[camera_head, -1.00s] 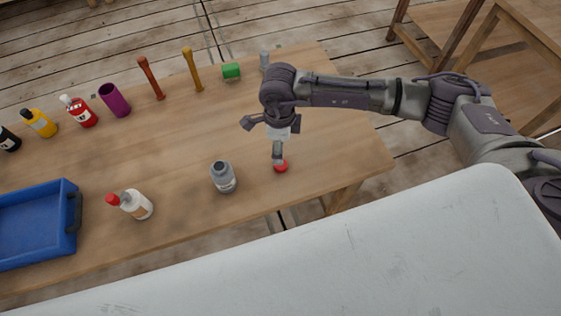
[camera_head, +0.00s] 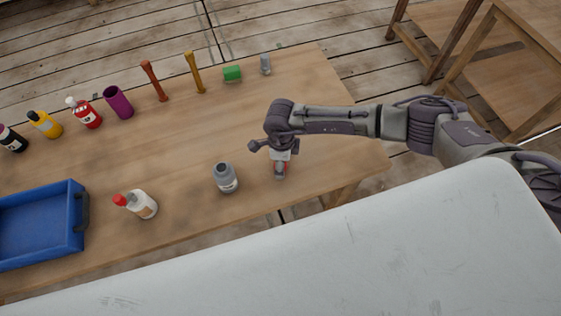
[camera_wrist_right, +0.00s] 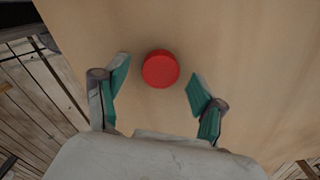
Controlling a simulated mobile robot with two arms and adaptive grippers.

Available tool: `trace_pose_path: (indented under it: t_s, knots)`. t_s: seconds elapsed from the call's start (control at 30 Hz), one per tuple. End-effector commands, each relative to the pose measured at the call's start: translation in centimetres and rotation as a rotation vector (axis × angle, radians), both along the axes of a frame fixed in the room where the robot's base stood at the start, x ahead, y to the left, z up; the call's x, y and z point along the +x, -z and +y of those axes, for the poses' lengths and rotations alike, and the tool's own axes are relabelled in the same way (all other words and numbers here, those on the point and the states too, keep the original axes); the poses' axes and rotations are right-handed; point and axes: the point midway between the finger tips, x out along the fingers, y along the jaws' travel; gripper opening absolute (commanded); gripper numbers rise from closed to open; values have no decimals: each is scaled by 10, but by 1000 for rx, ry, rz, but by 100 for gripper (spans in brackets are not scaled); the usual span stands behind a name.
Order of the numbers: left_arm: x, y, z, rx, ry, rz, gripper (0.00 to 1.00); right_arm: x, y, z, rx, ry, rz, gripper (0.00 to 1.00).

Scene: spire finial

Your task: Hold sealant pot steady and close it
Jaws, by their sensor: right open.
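The grey sealant pot (camera_head: 226,178) stands upright on the wooden table, with a pale label and a dark open mouth. A round red lid (camera_wrist_right: 160,69) lies flat on the table to the right of the pot. In the head view my right gripper hides most of the lid. My right gripper (camera_head: 280,170) points down over the lid, open and empty. In the right wrist view its teal-padded fingers are apart on either side of the lid and do not touch it. My left gripper is not in view.
The table's right edge is close to my right gripper.

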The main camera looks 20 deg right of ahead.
Motion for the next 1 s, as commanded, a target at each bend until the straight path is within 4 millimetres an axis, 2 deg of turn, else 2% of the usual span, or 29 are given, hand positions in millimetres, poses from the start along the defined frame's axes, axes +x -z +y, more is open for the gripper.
trace_pose_path:
  t_s: [0.1, 0.4, 0.47, 0.67, 1.0]
  knots:
    - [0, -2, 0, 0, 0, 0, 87, 0, 6, 0, -1, 1, 0, 69]
    - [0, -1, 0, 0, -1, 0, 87, 0, 7, 0, -1, 0, 0, 69]
    - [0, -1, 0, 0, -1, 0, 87, 0, 7, 0, -1, 0, 0, 61]
    - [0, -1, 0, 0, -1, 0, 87, 0, 6, 0, -1, 0, 0, 28]
    - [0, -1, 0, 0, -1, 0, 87, 0, 6, 0, 0, 0, 0, 26]
